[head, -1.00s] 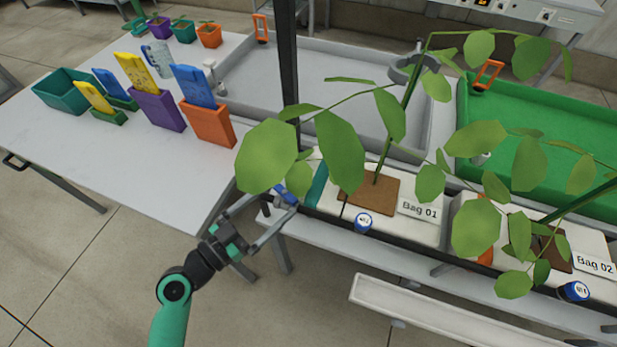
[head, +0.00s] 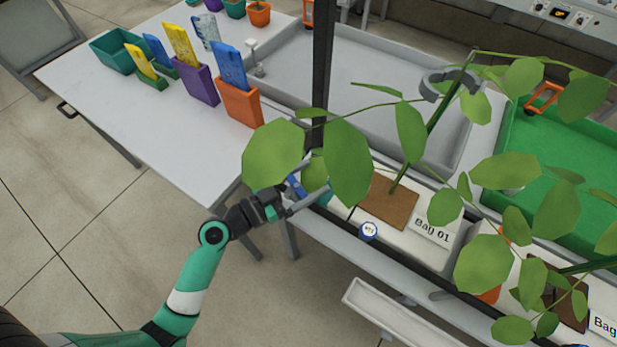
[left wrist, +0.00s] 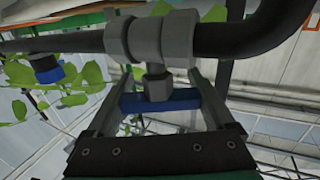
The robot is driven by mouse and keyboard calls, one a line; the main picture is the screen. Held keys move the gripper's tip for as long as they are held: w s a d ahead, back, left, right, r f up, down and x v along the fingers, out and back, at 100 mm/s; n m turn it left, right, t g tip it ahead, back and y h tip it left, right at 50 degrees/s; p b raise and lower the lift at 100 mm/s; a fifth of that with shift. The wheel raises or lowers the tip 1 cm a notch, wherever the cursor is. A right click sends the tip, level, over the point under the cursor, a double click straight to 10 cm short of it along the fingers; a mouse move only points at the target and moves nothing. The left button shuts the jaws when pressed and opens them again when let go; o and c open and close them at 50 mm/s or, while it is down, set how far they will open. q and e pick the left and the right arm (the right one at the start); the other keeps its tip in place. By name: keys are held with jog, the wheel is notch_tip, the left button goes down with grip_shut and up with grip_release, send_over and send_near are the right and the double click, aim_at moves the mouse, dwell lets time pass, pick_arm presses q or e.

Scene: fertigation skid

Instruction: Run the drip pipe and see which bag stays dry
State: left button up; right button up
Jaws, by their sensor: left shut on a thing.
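My left gripper (head: 303,190) is at the left end of the row of bags, partly behind leaves. In the left wrist view my left gripper (left wrist: 160,102) is shut on a blue valve handle (left wrist: 158,99), below a grey fitting (left wrist: 152,38) on a black pipe (left wrist: 262,36). The blue handle also shows in the head view (head: 296,184). Bag 01's label (head: 432,231) is readable; its white bag carries a brown block (head: 390,203) with a plant. Bag 02's label (head: 605,326) is cut off at right. My right gripper is out of view.
A white table (head: 130,105) at left holds orange (head: 240,103) and purple (head: 196,84) pots and a teal bin (head: 112,52). A grey tray (head: 375,75) and a green tray (head: 560,165) lie behind the bags. Large leaves (head: 272,153) overhang my gripper. A white trough (head: 385,318) runs in front.

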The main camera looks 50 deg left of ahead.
pick_arm(q)
jog(key=shift+c, duration=0.9)
jog(key=n+y+p, duration=0.1)
jog(key=y+p, duration=0.1)
jog(key=n+y+p, duration=0.1)
jog(key=y+p, duration=0.1)
jog(key=p, duration=0.1)
jog(key=shift+a+n, duration=0.4)
jog(key=o, duration=1.1)
jog(key=shift+w, duration=0.1)
